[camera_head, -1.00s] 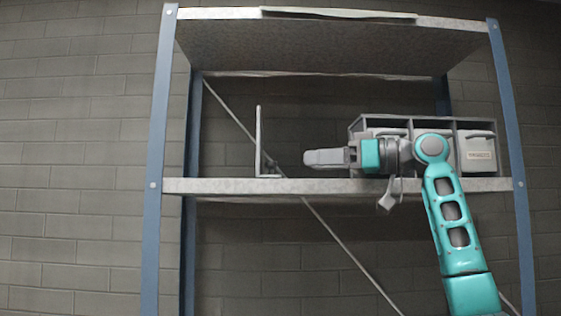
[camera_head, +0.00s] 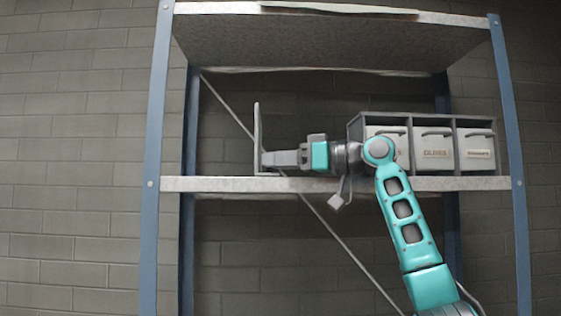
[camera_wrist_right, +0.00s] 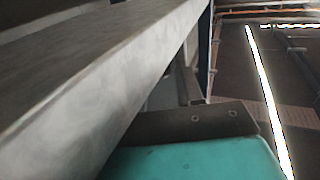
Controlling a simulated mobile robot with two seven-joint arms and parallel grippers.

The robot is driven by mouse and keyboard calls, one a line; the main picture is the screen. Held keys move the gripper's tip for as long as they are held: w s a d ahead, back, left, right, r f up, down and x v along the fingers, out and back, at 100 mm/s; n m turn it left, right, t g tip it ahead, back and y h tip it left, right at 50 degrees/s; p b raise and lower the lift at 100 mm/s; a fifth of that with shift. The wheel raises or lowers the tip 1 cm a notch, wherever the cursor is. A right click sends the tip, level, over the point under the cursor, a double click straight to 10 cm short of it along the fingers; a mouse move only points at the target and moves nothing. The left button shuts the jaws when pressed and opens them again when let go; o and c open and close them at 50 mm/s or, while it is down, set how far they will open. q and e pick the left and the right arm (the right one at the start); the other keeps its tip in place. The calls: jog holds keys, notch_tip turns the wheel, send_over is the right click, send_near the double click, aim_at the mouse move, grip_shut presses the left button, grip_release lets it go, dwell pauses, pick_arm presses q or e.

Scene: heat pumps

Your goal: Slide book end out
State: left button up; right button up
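The book end (camera_head: 257,140) is a thin, light grey, L-shaped piece standing upright on the left part of the middle shelf (camera_head: 220,184). My right gripper (camera_head: 268,159) reaches in from the right, level with the shelf top. Its tip is at or very near the upright plate of the book end; I cannot tell whether they touch. It hides part of the book end's foot. Its fingers look close together, but the gap between them does not show clearly. The right wrist view shows the shelf edge (camera_wrist_right: 120,85), not the book end. My left gripper is not in view.
A grey bin rack (camera_head: 430,118) with three drawers stands on the shelf's right part, behind my right arm. Blue posts (camera_head: 157,150) bound the shelf at both sides. An upper shelf (camera_head: 330,45) is overhead. The shelf left of the book end is clear.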

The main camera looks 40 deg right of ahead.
grip_shut()
jog(key=shift+d, duration=0.1)
jog(key=s+d, duration=0.2)
jog(key=d, duration=0.1)
jog(key=shift+s, duration=0.3)
jog(key=shift+a, duration=0.15)
grip_release()
jog(key=shift+w+a, duration=0.1)
jog(key=shift+w, duration=0.05)
jog(key=o, duration=0.3)
